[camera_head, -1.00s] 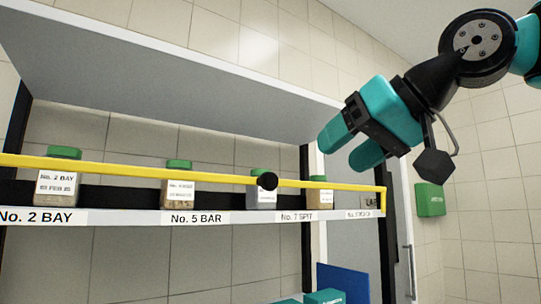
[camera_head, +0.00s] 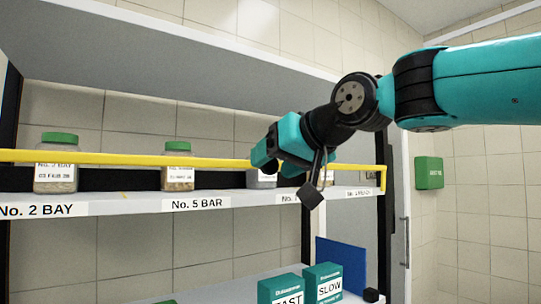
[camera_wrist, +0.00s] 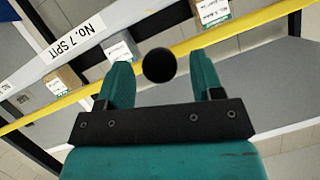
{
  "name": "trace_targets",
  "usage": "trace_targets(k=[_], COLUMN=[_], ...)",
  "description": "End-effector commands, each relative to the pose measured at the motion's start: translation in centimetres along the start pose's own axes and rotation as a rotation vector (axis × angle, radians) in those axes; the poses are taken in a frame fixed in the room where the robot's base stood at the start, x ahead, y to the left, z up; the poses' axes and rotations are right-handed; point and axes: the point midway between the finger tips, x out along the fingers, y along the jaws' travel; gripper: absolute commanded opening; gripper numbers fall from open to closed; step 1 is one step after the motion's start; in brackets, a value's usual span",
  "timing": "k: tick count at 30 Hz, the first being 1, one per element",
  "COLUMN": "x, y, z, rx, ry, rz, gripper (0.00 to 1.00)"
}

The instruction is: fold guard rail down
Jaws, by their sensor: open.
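The yellow guard rail (camera_head: 120,158) runs across the front of the upper shelf, in front of the jars, and is up. Its black round knob (camera_wrist: 159,65) shows in the wrist view between my two open teal fingers, near their tips. My gripper (camera_head: 262,163) is at the rail in the head view and hides the knob there. In the wrist view the gripper (camera_wrist: 160,78) is open, with a finger on each side of the knob. I cannot tell whether either finger touches it. The rail also crosses the wrist view (camera_wrist: 260,18).
Green-lidded jars, such as one at left (camera_head: 57,165) and one by No. 5 BAR (camera_head: 178,168), stand on the upper shelf (camera_head: 120,206) behind the rail. Below are teal boxes marked FAST (camera_head: 281,291) and SLOW (camera_head: 324,284) and a blue panel (camera_head: 341,262).

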Motion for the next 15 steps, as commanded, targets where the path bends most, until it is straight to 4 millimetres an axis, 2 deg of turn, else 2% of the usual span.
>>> trace_targets(k=[5, 14, 15], x=[1.3, 1.5, 1.5], y=[0.0, 0.0, 0.0], z=[-0.1, 0.0, 0.0], rx=[0.0, -0.001, 0.0], ry=[0.0, 0.002, 0.002], rz=[0.001, 0.0, 0.0], gripper=[0.61, 0.61, 0.51])
